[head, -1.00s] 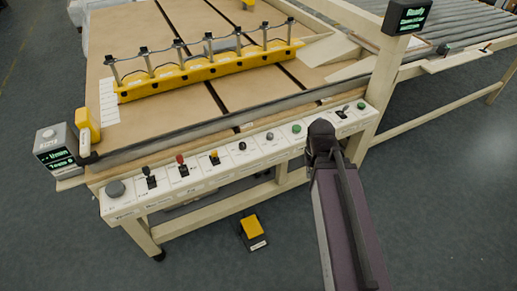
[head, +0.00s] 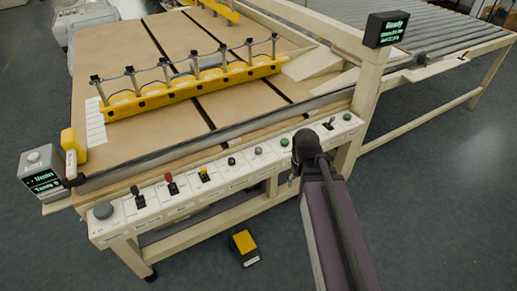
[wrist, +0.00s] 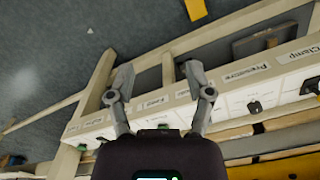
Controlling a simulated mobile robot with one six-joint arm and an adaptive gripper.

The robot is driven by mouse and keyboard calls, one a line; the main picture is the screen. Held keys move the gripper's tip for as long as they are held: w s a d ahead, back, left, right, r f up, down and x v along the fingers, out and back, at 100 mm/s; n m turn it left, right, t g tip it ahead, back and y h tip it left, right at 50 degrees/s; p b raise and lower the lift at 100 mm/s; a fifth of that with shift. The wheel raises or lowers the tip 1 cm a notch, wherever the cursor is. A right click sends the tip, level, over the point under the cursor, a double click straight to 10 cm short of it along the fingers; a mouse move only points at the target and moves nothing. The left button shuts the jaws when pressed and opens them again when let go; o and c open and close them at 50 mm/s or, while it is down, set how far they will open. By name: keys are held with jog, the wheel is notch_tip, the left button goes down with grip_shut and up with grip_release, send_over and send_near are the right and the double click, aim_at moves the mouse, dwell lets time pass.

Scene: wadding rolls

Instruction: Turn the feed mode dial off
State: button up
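The white control panel (head: 215,181) runs along the front edge of the machine table. Its small labels cannot be read in the head view, so I cannot tell which control is the feed mode dial. A grey knob (head: 258,151) and a dark knob (head: 231,161) sit near its middle. In the wrist view a dark knob (wrist: 254,106) stands right of my gripper, near a "Pressure" label. My gripper (wrist: 158,72) is open and empty, its two fingers spread in front of the panel. In the head view my gripper (head: 296,172) is beside the green button (head: 284,142), and my arm hides part of the panel.
Red (head: 171,185) and yellow (head: 203,174) levers and a large grey knob (head: 103,210) line the left of the panel. A toggle switch (head: 328,125) is right of my gripper. A yellow pedal (head: 245,244) lies on the floor. A post with a screen (head: 386,29) stands right.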

jog(key=w+a+r+n+p, duration=0.1)
jog(key=w+a, duration=0.2)
jog(key=w, duration=0.4)
jog(key=w+a+r+n+p, duration=0.1)
jog(key=w+a+r+p, duration=0.1)
jog(key=w, duration=0.5)
jog(key=r+n+p, duration=0.2)
send_over(258, 149)
jog(key=shift+d, duration=0.1)
jog(key=shift+f+b, duration=0.2)
jog(key=shift+b, duration=0.1)
notch_tip(258, 149, down, 14)
jog(key=b, duration=1.3)
jog(key=shift+r, duration=0.25)
grip_shut()
